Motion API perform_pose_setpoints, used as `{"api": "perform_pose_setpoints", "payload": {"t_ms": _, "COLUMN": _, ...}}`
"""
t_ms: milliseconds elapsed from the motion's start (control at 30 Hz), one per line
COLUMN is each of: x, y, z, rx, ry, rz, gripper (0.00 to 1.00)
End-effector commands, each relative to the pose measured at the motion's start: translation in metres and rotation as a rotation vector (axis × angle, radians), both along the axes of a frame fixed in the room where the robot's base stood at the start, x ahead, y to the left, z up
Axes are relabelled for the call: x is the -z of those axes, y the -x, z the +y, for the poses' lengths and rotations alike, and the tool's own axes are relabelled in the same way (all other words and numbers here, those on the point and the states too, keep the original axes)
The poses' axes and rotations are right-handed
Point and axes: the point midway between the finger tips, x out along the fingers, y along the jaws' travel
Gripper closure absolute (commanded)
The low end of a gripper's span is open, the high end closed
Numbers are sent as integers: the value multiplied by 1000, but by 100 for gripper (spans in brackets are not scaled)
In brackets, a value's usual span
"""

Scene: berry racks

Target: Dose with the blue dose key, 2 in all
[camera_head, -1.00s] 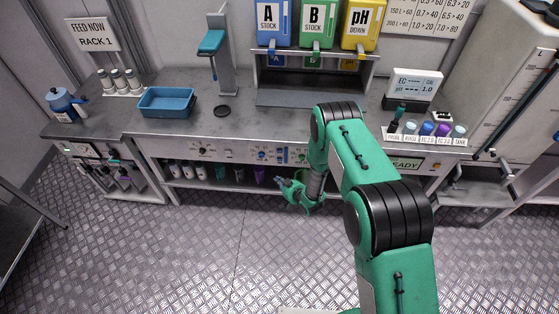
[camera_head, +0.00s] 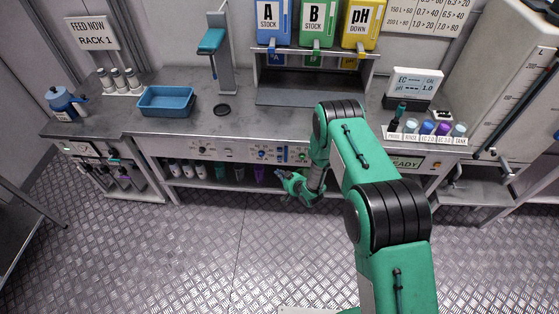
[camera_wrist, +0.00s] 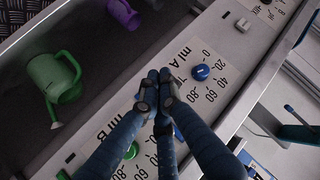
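My gripper (camera_head: 281,173) hangs in front of the bench's control panel (camera_head: 232,150), at its lower edge in the head view. A small blue piece (camera_wrist: 178,133), perhaps the blue dose key, shows partly behind a finger. A round green knob (camera_wrist: 130,151) is on the "mL B" scale, partly covered by a finger.
A green watering can (camera_wrist: 50,78) and a purple item (camera_wrist: 123,14) are on the shelf below the panel. The A, B and pH containers (camera_head: 317,22) stand above the bench. A blue tray (camera_head: 166,101) and labelled cups (camera_head: 427,127) stand on the bench top.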

Motion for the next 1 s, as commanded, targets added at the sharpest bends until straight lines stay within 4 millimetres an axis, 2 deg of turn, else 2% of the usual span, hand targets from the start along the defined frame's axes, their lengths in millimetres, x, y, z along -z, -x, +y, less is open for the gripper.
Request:
{"api": "perform_pose_setpoints", "payload": {"t_ms": 233, "x": 1, "y": -29, "z": 0, "rx": 0, "ry": -1, "rz": -3, "gripper": 100}}
{"api": "perform_pose_setpoints", "payload": {"t_ms": 500, "x": 1, "y": -46, "z": 1, "rx": -1, "ry": 0, "rz": -1, "gripper": 100}}
{"api": "perform_pose_setpoints", "payload": {"t_ms": 1000, "x": 0, "y": -50, "z": 0, "rx": 0, "ry": 0, "rz": 0, "gripper": 100}}
